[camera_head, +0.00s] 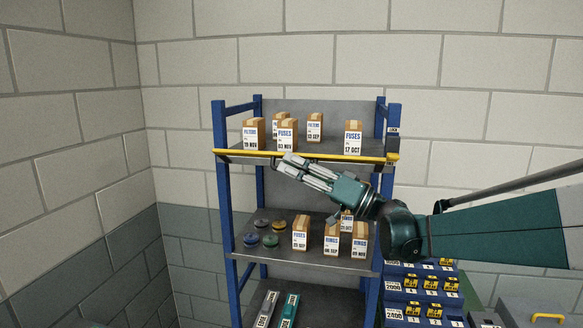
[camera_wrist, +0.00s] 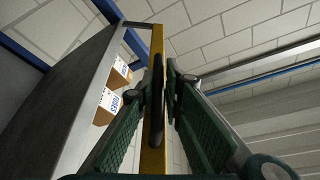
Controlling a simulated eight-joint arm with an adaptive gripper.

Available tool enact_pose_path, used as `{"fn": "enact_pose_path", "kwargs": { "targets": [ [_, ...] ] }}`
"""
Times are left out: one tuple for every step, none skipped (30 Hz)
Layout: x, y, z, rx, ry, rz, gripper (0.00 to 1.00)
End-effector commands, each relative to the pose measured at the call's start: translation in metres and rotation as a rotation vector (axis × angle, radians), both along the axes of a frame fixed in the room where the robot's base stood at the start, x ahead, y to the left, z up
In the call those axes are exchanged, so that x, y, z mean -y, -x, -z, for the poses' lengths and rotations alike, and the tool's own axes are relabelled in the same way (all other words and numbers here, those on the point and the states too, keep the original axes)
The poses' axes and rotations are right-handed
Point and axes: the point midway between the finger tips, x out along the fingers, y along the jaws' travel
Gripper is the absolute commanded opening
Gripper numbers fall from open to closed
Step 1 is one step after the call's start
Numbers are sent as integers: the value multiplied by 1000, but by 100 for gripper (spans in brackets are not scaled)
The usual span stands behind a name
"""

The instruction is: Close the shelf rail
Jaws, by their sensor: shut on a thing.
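The shelf rail (camera_head: 235,153) is a yellow bar across the front edge of the top shelf (camera_head: 256,159) of a blue-posted rack. Its right end meets a dark bracket (camera_head: 392,146) on the right front post, with a small LOCK label (camera_head: 392,130) above the rail's end. My gripper (camera_head: 281,163) reaches in from the right and is shut on the rail, left of its middle. In the wrist view the rail (camera_wrist: 153,155) runs between the green fingers of my gripper (camera_wrist: 166,80). The fingers partly hide it there.
Several labelled boxes (camera_head: 353,137) stand on the top shelf behind the rail. The middle shelf (camera_head: 310,258) holds more boxes (camera_head: 300,233) and several round discs (camera_head: 270,240), below my arm. Blue bins (camera_head: 421,290) stand at the lower right. The wall left of the rack is clear.

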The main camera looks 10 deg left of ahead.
Motion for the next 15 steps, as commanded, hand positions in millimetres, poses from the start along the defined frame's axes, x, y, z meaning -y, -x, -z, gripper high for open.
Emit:
{"fn": "enact_pose_path", "kwargs": {
  "targets": [
    [1, 0, 1, -4, 1, 0, 0],
    [0, 0, 1, -6, 1, 0, 0],
    [0, 0, 0, -9, 1, 0, 0],
    [1, 0, 0, -11, 1, 0, 0],
    [1, 0, 0, -12, 1, 0, 0],
    [1, 0, 0, -14, 1, 0, 0],
    [1, 0, 0, -17, 1, 0, 0],
    [0, 0, 0, -17, 1, 0, 0],
    [1, 0, 0, -20, 1, 0, 0],
    [0, 0, -1, -21, 1, 0, 0],
    [1, 0, -1, -22, 1, 0, 0],
    [0, 0, -1, -24, 1, 0, 0],
    [0, 0, -1, -25, 1, 0, 0],
    [0, 0, -1, -26, 1, 0, 0],
    [0, 0, -1, -27, 1, 0, 0]
  ]
}}
